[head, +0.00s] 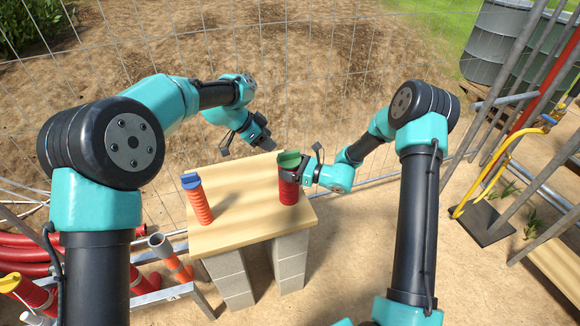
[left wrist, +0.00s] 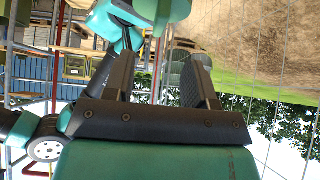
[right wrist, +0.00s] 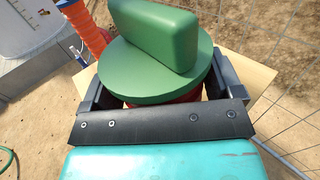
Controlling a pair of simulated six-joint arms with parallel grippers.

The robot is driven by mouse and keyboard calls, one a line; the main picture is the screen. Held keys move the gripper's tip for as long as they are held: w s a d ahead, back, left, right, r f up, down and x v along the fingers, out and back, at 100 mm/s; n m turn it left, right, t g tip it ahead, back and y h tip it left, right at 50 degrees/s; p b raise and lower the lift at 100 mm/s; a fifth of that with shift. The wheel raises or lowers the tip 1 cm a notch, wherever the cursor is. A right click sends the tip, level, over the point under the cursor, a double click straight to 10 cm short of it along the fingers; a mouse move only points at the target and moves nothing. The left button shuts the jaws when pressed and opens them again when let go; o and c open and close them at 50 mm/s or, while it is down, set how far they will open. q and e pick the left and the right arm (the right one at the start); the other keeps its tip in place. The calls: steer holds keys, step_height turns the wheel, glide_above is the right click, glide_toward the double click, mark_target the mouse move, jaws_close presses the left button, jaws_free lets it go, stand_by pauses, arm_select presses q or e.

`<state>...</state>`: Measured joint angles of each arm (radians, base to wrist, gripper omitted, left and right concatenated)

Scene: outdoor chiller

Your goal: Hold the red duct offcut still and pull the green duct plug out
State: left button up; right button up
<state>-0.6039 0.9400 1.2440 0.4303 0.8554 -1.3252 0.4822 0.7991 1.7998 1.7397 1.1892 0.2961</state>
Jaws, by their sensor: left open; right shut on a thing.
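The red duct offcut (head: 289,191) stands upright near the right edge of the wooden table. The green duct plug (head: 289,158), a disc with a raised block-shaped grip, sits in its top. In the right wrist view the plug (right wrist: 152,62) hides most of the offcut below its rim. My right gripper (head: 297,172) is shut on the red offcut, its fingers either side of it just under the plug. My left gripper (head: 247,146) is open and empty, above and left of the plug. In the left wrist view its fingers (left wrist: 158,78) are spread apart.
An orange corrugated duct (head: 200,206) with a blue plug (head: 191,181) stands on the table's left side. The wooden tabletop (head: 240,222) is bare between the two ducts. Grey blocks (head: 230,278) hold the table up. A wire fence stands behind, and red pipes (head: 25,250) lie at left.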

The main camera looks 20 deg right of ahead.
mark_target(285, 153)
arm_select(q)
steer(key=shift+x, duration=5)
steer(key=shift+f, duration=0.15)
